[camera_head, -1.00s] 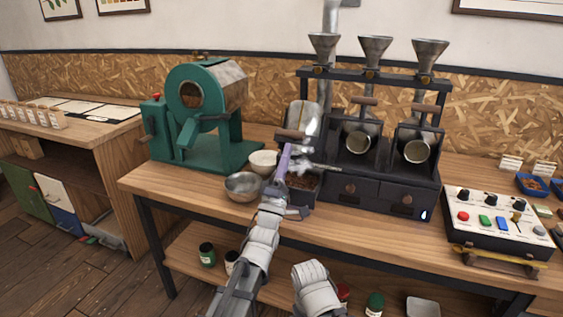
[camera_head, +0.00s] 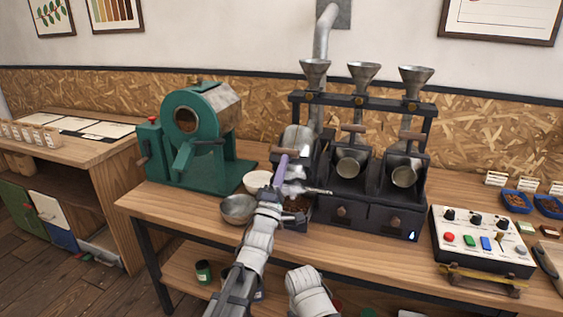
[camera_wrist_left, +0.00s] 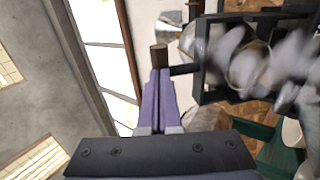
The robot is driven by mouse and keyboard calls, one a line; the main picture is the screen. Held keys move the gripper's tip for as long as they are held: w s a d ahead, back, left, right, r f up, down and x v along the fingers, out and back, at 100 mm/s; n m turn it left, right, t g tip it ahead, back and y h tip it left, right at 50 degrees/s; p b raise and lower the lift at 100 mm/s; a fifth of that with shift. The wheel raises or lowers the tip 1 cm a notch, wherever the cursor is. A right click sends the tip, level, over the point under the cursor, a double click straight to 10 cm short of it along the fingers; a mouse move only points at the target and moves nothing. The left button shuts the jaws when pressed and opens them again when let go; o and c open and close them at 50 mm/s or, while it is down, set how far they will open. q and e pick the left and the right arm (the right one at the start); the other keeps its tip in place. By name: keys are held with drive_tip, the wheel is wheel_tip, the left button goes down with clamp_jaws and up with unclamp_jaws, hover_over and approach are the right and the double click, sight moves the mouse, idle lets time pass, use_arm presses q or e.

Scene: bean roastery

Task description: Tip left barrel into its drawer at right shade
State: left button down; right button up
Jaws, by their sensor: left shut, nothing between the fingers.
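The left barrel (camera_head: 297,138) is a metal drum in the left bay of the dark sampler. Its wooden handle (camera_head: 291,154) sits lower than those of the middle barrel (camera_head: 349,162) and right barrel (camera_head: 404,177). The left drawer (camera_head: 307,222) below is pulled out, with brown contents in it. My left gripper (camera_head: 283,162) has purple fingers, shut and empty, with tips at the handle. In the left wrist view, the handle (camera_wrist_left: 159,54) shows just beyond the fingertips (camera_wrist_left: 159,72); contact is unclear. The left barrel's mouth is hidden. My right gripper is out of view.
A green roaster (camera_head: 195,135) stands left on the bench. A metal bowl (camera_head: 238,210) and a white bowl (camera_head: 258,182) lie left of the drawer, close to my arm. A control box (camera_head: 481,245) with coloured buttons is at right.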

sight(298, 138)
use_arm(q)
drive_tip(key=w+r+g+p, duration=0.1)
drive_tip(key=p, duration=0.2)
drive_tip(key=w+d+r+g+p, duration=0.1)
drive_tip(key=w+r+p, duration=0.1)
drive_tip(key=p, duration=0.1)
drive_tip(key=w+r+g+y+p, duration=0.1)
drive_tip(key=r+p, duration=0.1)
drive_tip(key=p, duration=0.1)
drive_tip(key=shift+w+d+r, duration=0.2)
drive_tip(key=shift+w+d, duration=0.05)
drive_tip(key=shift+w, duration=0.1)
drive_tip(key=shift+g, duration=0.3)
drive_tip(key=p+x, duration=0.2)
drive_tip(key=x, duration=0.5)
drive_tip(key=shift+w+d+p, duration=0.1)
drive_tip(key=shift+w+p, duration=0.25)
drive_tip(key=shift+w, duration=0.05)
drive_tip(key=shift+x, duration=0.75)
